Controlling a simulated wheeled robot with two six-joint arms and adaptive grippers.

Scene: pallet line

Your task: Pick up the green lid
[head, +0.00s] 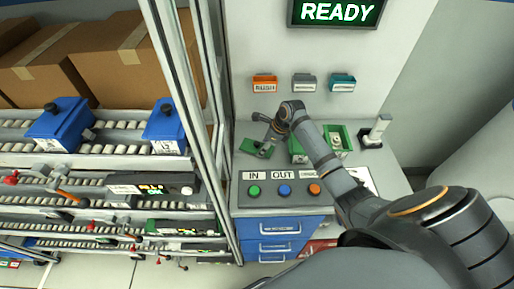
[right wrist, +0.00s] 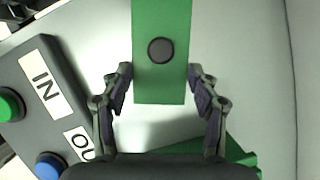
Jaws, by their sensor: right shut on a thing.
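The green lid (right wrist: 160,88) is a flat green plate with a dark round knob, seen between the two fingers of my right gripper (right wrist: 161,78) in the right wrist view. The fingers are shut on its sides. In the head view the lid (head: 249,147) is at the left of the grey worktop, with my right gripper (head: 262,142) over it and partly covering it. I cannot tell whether the lid touches the worktop. My left gripper is not in view.
A green box (head: 297,156) is partly hidden behind my right arm, and an open green box (head: 340,153) with contents stands beside it. The IN/OUT button panel (head: 281,174) lies in front. A framed roller rack (head: 120,150) with blue boxes stands left.

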